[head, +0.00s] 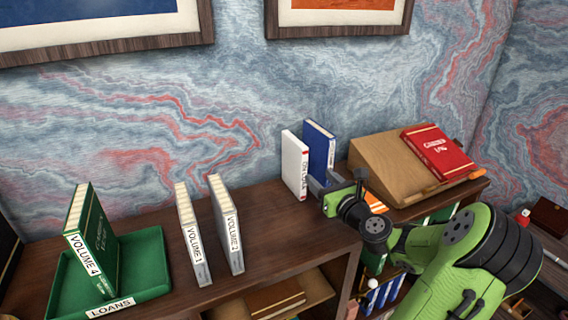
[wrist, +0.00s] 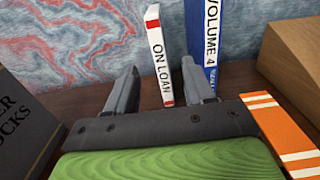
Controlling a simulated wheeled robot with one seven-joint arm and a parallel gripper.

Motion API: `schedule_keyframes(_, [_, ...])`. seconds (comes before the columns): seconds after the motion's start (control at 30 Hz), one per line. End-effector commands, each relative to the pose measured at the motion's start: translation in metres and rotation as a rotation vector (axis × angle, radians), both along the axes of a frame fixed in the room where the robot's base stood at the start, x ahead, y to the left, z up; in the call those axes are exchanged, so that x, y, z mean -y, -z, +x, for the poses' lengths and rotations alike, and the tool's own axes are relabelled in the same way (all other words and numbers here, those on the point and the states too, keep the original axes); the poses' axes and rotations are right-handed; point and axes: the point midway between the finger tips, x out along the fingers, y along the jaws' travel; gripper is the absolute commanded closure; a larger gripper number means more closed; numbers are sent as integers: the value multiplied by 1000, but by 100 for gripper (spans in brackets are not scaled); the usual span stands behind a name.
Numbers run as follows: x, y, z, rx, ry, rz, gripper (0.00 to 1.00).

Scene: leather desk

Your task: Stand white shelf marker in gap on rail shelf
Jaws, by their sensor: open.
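The white marker (head: 293,165) stands upright on the dark wooden shelf top (head: 275,225). In the wrist view the white marker (wrist: 160,60) reads ON LOAN and has red bands at its ends. My gripper (head: 336,183) is open and empty, low over the shelf just right of the marker in the head view. In the wrist view my gripper (wrist: 160,75) has its two fingers pointing toward the marker, which shows between them. I cannot tell whether the fingertips reach past its face. White VOLUME 1 (head: 192,235) and VOLUME 2 (head: 227,225) stand left, with open shelf between VOLUME 2 and the marker.
A blue book (head: 319,150) stands close right of the marker. A green book (head: 92,240) stands in the green LOANS tray (head: 145,265). A wooden stand (head: 380,160) holds a red book (head: 437,153). An orange striped block (wrist: 280,130) and a dark book (wrist: 25,125) flank my gripper.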

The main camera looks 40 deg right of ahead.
Motion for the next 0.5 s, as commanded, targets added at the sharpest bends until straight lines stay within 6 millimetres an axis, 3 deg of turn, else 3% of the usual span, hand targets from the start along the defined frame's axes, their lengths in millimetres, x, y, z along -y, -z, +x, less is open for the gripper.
schedule_keyframes(0.2, [15,-1,56,1,-7,-4,47])
schedule_keyframes(0.5, [27,-2,99,-1,-6,-4,47])
